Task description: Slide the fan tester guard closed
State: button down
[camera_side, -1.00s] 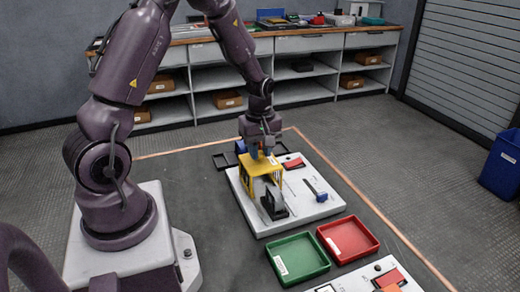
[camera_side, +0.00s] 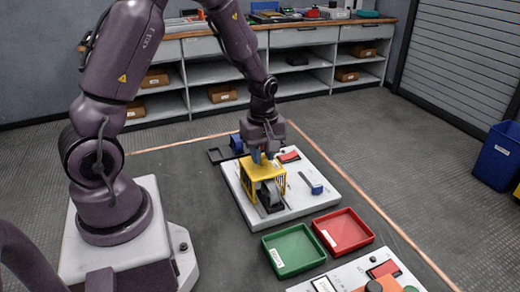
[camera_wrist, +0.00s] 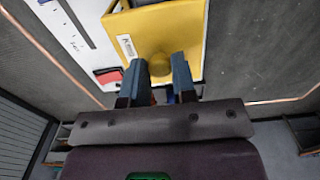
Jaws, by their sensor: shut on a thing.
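The yellow fan tester guard (camera_side: 262,168) stands on a white board in the side view, and its yellow face with a round knob (camera_wrist: 159,65) fills the top of the wrist view. The dark fan unit (camera_side: 268,194) shows at the guard's front end, partly under it. My gripper (camera_side: 262,157) is at the guard's back end, with its blue fingers (camera_wrist: 158,78) on either side of the knob, shut on it. The exact finger contact is hidden in the side view.
The white board (camera_side: 295,204) also carries a blue-handled lever (camera_side: 312,183) and a red switch (camera_side: 289,156). A green tray (camera_side: 293,250) and a red tray (camera_side: 343,231) lie in front. Another white panel (camera_side: 310,285) is at the bottom edge.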

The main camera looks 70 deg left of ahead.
jog(key=shift+d, duration=2.65)
jog(key=c, duration=1.1)
grip_release()
jog(key=shift+r, duration=3.55)
